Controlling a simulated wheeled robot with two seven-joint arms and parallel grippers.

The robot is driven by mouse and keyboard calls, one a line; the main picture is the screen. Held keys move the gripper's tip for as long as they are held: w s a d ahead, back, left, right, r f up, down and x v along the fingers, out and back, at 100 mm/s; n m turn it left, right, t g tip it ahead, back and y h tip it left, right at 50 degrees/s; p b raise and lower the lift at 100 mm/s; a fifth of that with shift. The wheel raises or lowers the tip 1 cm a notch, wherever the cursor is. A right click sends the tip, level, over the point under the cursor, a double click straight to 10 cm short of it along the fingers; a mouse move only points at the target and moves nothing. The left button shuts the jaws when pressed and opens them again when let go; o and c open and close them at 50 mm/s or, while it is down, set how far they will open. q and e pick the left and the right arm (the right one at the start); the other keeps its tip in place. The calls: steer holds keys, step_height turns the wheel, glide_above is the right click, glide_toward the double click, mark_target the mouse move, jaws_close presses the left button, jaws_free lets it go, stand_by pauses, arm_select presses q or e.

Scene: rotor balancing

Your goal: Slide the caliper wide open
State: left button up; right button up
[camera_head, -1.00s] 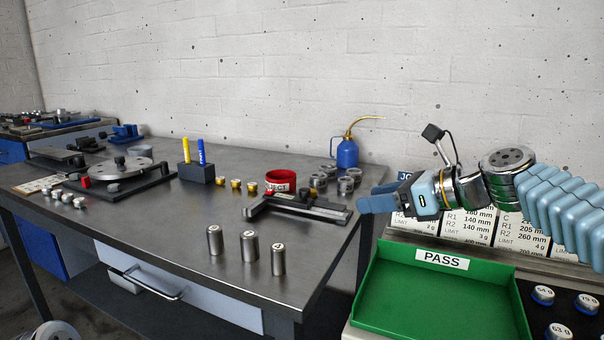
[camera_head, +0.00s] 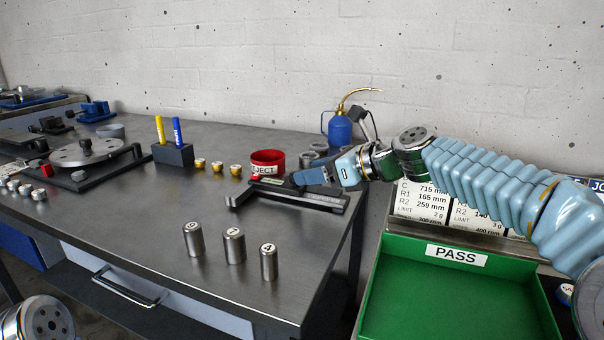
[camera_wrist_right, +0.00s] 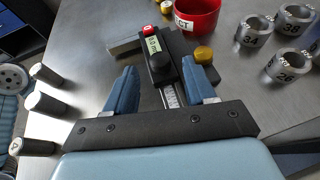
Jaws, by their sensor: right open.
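The caliper (camera_head: 322,201) is a dark bar tool lying near the right end of the steel bench, its jaws toward the left. My right gripper (camera_head: 299,178) is over the caliper, coming in from the right. In the right wrist view its blue fingers (camera_wrist_right: 160,68) are apart, one on each side of the slider. I cannot tell whether they touch it. My left gripper is out of view.
A red reject ring bin (camera_head: 267,158) stands just behind the caliper, near a blue oil can (camera_head: 340,130). Numbered metal rings (camera_wrist_right: 297,62) lie to the right. Several steel cylinders (camera_head: 234,246) stand in front. A green PASS tray (camera_head: 455,300) is at the right.

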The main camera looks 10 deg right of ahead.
mark_target(303, 187)
steer(key=shift+x, duration=1.75)
steer(key=shift+c, duration=0.2)
jaws_close()
